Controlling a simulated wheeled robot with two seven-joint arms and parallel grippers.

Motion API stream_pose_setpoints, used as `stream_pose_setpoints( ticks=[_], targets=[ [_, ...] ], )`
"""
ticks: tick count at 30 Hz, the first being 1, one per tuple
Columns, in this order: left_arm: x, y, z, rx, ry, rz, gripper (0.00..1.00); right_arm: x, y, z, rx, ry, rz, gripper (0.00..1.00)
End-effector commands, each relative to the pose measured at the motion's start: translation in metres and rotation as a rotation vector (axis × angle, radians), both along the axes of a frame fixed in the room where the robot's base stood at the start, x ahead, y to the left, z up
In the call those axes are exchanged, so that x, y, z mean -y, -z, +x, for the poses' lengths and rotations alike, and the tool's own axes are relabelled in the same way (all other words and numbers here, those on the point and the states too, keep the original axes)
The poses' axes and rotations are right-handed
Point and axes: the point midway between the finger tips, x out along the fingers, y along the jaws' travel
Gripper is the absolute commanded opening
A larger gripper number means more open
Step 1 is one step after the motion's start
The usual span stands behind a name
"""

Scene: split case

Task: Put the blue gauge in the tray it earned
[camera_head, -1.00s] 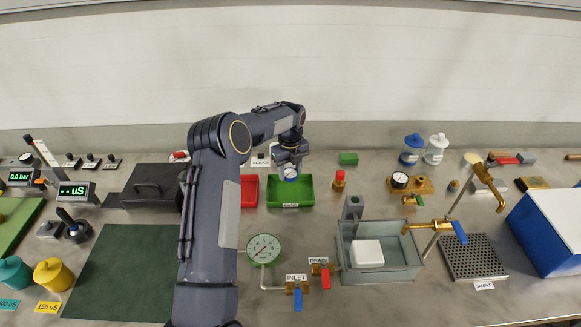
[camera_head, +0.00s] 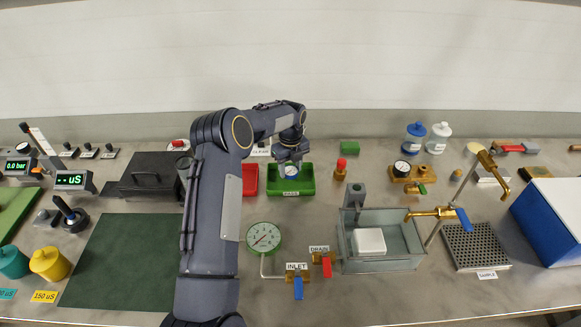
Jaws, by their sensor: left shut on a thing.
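The blue gauge (camera_head: 291,171), a small round dial with a blue rim, is at the green tray (camera_head: 306,187) in the middle of the bench. My left gripper (camera_head: 290,164) points down over that tray and is shut on the blue gauge. The gripper hides part of the gauge, and I cannot tell whether the gauge touches the tray floor. A red tray (camera_head: 250,180) stands just left of the green one, partly hidden by my left arm. My right gripper is not in view.
A green-rimmed gauge (camera_head: 264,238) stands by the inlet valve (camera_head: 298,282) and drain valve (camera_head: 324,262). A glass tank (camera_head: 402,243) with a white block is to the right. A red-topped brass fitting (camera_head: 341,168) stands right of the green tray. A dark green mat (camera_head: 120,262) lies clear at left.

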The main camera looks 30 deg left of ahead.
Motion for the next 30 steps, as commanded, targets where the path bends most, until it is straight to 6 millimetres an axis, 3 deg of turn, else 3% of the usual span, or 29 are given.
stream_pose_setpoints(
  ticks=[13,14,19,30],
  targets=[
    [-0.0001,0.0099,0.0001,0.0,0.0,0.0,0.04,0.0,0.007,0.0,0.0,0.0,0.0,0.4],
    [-0.0001,0.0091,0.0001,0.0,0.0,0.0,0.49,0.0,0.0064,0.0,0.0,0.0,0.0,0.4],
    [-0.0001,0.0089,0.0001,0.0,0.0,0.0,0.71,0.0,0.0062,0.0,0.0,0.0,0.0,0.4],
    [0.0,0.0042,0.0,0.0,0.0,0.0,0.72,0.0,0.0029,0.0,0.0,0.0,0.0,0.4]
  ],
)
